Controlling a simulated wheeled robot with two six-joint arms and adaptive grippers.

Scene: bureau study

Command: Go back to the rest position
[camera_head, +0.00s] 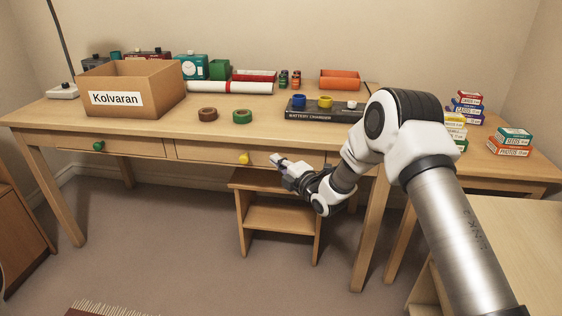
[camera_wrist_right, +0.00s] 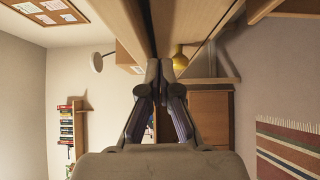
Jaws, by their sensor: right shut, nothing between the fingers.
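My right gripper (camera_head: 278,161) is in front of the desk's front edge, beside the drawer with the yellow knob (camera_head: 244,158). It is shut and empty, a little to the right of the knob and apart from it in the head view. In the right wrist view the shut fingers (camera_wrist_right: 160,72) point toward the desk front, and the yellow knob (camera_wrist_right: 180,60) shows just beyond them. My right arm reaches in from the lower right. My left gripper is in neither view.
The desk (camera_head: 170,135) holds a cardboard box labelled Kolvaran (camera_head: 160,100), a black battery charger (camera_head: 320,115), tape rolls and several small boxes. A wooden step stool (camera_head: 280,215) stands below the gripper. Another table (camera_head: 520,225) is at the right.

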